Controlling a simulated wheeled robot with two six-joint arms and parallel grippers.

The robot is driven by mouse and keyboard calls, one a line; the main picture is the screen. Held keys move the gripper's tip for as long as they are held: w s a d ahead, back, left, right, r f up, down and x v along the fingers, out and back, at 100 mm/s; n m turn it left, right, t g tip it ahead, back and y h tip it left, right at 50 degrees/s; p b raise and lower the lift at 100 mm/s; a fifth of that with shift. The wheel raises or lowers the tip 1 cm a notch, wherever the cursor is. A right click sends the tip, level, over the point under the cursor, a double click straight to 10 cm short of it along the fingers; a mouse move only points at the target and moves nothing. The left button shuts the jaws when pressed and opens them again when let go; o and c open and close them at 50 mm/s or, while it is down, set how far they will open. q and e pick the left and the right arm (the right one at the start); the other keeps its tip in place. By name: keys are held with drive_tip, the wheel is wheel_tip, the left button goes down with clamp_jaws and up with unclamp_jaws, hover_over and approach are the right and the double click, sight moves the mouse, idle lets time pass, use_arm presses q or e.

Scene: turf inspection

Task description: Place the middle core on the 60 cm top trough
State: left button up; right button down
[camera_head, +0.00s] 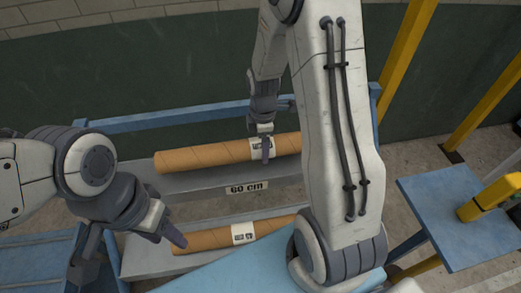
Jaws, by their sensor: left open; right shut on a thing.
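A brown cardboard core (205,156) with a white printed label lies lengthwise at the upper grey trough (205,188), which carries the "60 cm" sign (247,188). My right gripper (264,152) comes down from above and is shut on this core at its label. I cannot tell whether the core rests fully on the trough. A second brown core (210,238) with a white label lies at the lower trough (145,262), its right end hidden behind my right arm. My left gripper (172,234) is open beside the lower core's left end; contact is unclear.
A blue frame rail (160,119) runs behind the upper trough. A blue table (465,215) with a yellow object (487,200) stands at the right. Yellow posts (406,55) rise behind it. A light-blue surface (225,275) lies in front of the lower trough.

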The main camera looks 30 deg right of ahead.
drive_tip(key=shift+w+d+f, duration=0.1)
drive_tip(key=shift+w+f, duration=0.2)
drive_tip(key=shift+w, duration=0.3)
wheel_tip(320, 180, down, 4)
drive_tip(key=shift+r+p, duration=0.2)
drive_tip(key=shift+p, duration=0.65)
drive_tip(key=shift+f, duration=0.25)
drive_tip(key=shift+f, duration=0.1)
unclamp_jaws()
